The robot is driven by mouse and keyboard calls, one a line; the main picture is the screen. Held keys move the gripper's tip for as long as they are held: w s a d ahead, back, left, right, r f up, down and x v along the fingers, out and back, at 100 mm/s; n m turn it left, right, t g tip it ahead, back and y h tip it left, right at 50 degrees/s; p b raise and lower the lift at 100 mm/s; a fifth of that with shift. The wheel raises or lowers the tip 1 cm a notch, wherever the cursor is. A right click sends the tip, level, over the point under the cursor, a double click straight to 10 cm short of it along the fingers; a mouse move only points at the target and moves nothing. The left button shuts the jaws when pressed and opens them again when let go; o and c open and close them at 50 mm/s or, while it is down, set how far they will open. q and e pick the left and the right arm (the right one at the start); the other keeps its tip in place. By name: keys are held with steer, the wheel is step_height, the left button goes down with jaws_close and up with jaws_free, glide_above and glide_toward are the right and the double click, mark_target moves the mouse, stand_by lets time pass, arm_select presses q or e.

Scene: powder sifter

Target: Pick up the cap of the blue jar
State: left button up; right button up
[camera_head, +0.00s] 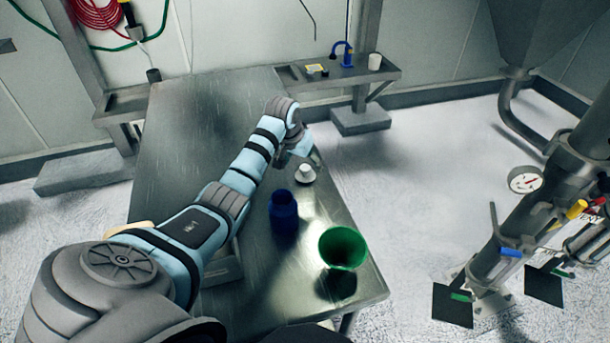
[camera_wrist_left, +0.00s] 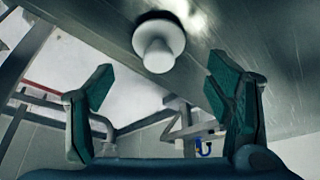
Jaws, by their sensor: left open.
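The blue jar (camera_head: 284,212) stands upright on the metal table, with no cap on it. A white cap (camera_head: 305,175) with a raised knob lies on the table just behind the jar. My left gripper (camera_head: 312,156) is close behind the cap, partly hidden by its own wrist. In the left wrist view the cap (camera_wrist_left: 158,48) is ahead of and between the open, empty fingers of my left gripper (camera_wrist_left: 162,95), apart from both. My right gripper is not in view.
A side shelf (camera_head: 345,76) behind holds small items and a white cup (camera_head: 374,61). The table's back left is clear.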

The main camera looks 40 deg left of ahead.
mark_target(305, 168)
arm_select(q)
steer(key=x, duration=0.4)
steer(key=shift+w+d+f+b, duration=0.1)
steer(key=shift+f+b, duration=0.2)
steer(key=shift+b, duration=0.1)
steer(key=shift+r, duration=0.15)
steer(key=c, duration=1.2)
